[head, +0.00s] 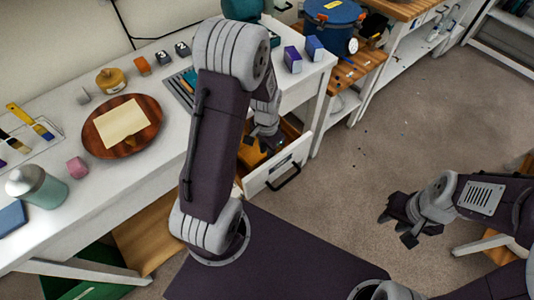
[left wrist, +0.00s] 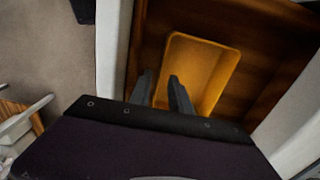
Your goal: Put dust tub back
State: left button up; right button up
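The dust tub, an amber-yellow open tub (left wrist: 208,70), lies inside the open drawer (head: 275,178) under the bench. In the head view only a bit of the tub (head: 249,156) shows behind my left arm. My left gripper (head: 266,142) reaches down into the drawer. In the left wrist view its two fingers (left wrist: 161,78) stand apart, one on each side of the tub's left wall; I cannot tell whether they touch it. My right gripper (head: 397,229) is open and empty over the floor at the right.
The white bench (head: 180,120) carries a round wooden tray (head: 91,140) and a green-grey jar (head: 45,188). A blue pot (head: 330,22) sits beyond. The floor (head: 360,140) right of the drawer is largely clear.

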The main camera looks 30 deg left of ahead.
pick_arm(q)
notch_tip(320, 180, up, 10)
jog(key=p, duration=0.2)
jog(key=s+d+r+n+t+p, duration=0.1)
jog(key=s+d+r+n+p, duration=0.1)
jog(key=s, duration=0.6)
jog(key=d+r+n, duration=0.1)
jog(key=d+n, duration=0.1)
jog(key=d, duration=0.1)
jog(key=shift+s+n, duration=0.3)
jog(key=shift+w+a, duration=0.1)
dwell(0.3)
